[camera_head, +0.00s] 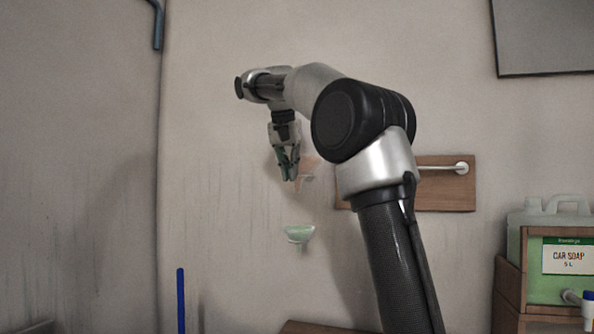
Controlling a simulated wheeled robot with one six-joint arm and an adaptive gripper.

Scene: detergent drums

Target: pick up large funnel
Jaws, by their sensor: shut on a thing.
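My gripper (288,178) points straight down in front of the wall, left of the picture's middle. Its fingers look closed together, with dark green showing between and along them. A pale orange funnel (308,174) shows right beside and partly behind the fingers, its wide end up and its stem down. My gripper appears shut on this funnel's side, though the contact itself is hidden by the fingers. A pale green funnel (298,234) sits lower down, upright, below the fingertips and apart from them. Which funnel is larger is hard to tell.
A wooden board (447,197) with a metal peg (449,168) is on the wall behind my arm. At right, a green car soap canister (566,264) stands in a wooden holder (509,290). A blue upright rod (181,300) is at lower left. The wall left of my gripper is clear.

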